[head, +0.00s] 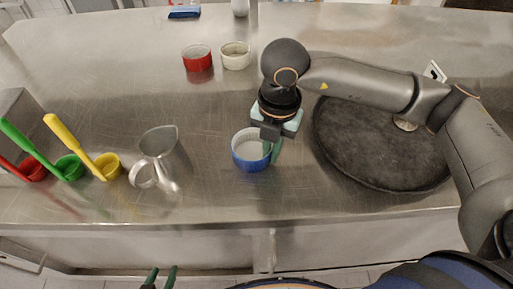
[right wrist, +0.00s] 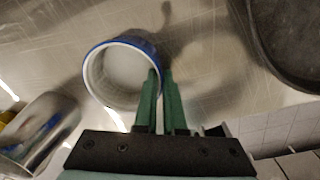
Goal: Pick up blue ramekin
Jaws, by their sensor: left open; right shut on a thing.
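The blue ramekin (head: 250,165), white inside, is upright at the middle of the steel counter, near its front. My right gripper (head: 273,150) reaches down to its right side and is shut on its wall. In the right wrist view, the green fingers (right wrist: 160,78) pinch the right edge of the ramekin (right wrist: 120,72), one inside the rim and one outside. I cannot tell whether the ramekin's base touches the counter. My left gripper (head: 160,277) is open and empty at the bottom of the head view, in front of the counter.
A steel jug (head: 160,155) stands left of the ramekin, with yellow (head: 107,166), green (head: 68,167) and red (head: 32,169) measuring cups beyond it. A dark round pan (head: 380,145) lies to the right. Red (head: 197,58) and white (head: 235,55) ramekins stand further back.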

